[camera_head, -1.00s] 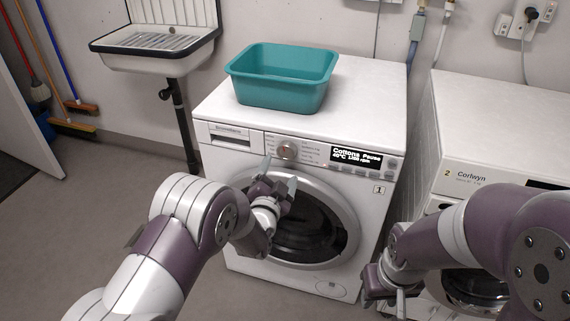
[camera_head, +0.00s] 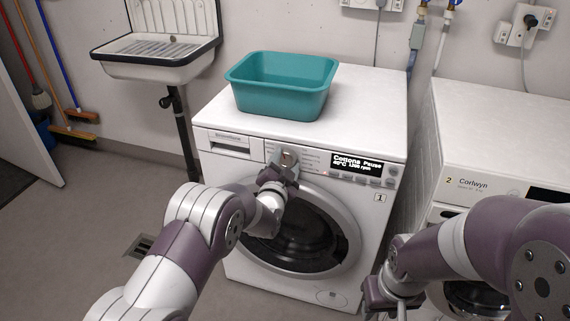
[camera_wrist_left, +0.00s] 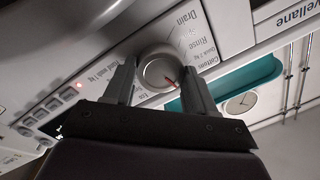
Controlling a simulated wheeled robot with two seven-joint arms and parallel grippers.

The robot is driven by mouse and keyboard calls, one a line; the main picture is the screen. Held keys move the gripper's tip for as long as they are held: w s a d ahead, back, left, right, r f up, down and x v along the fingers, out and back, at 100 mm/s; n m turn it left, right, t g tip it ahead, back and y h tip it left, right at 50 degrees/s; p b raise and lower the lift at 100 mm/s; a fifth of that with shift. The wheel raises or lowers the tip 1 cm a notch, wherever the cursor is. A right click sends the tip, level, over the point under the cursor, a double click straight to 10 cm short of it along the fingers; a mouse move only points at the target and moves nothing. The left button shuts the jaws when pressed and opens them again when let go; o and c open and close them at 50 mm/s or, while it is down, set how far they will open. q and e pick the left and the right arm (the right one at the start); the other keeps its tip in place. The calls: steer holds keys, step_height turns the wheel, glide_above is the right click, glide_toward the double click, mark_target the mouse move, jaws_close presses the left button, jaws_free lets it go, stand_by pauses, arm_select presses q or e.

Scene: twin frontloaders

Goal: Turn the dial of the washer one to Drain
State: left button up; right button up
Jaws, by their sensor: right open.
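Washer one (camera_head: 215,172), the white front-loader marked 1, has a round silver dial (camera_wrist_left: 158,68) on its panel. Its display (camera_head: 358,163) reads Cottons, Pause, 40°C. In the left wrist view the dial bears a red mark at its lower right, and the labels Drain, Rinse and Cottons run along its right side. My left gripper (camera_head: 284,163) is at the dial, which it partly covers in the head view. Its two fingers (camera_wrist_left: 158,80) stand apart, one on each side of the dial; firm contact is not visible. My right gripper (camera_head: 388,298) is open, low at the right.
A teal basin (camera_head: 280,88) stands on washer one. A second washer (camera_head: 500,130), marked 2 Corlwyn, is to the right, partly behind my right arm. A sink (camera_head: 155,50) hangs at the back left.

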arm_select(q)
steer(key=shift+n, duration=0.3)
steer(key=n+b, duration=0.1)
steer(key=n, duration=0.5)
steer(key=shift+g+b, duration=0.3)
steer(key=n+b, duration=0.1)
steer(key=n, duration=0.5)
steer(key=shift+a, duration=0.15)
steer(key=n, duration=0.2)
steer(key=n+b, duration=0.1)
steer(key=n, duration=0.2)
steer(key=shift+g+h, duration=0.3)
steer(key=shift+h, duration=0.1)
steer(key=n, duration=0.5)
steer(key=shift+w+a+h, duration=0.1)
steer(key=shift+a+h, duration=0.05)
steer(key=shift+h, duration=0.15)
steer(key=o, duration=1)
steer(key=shift+o, duration=0.2)
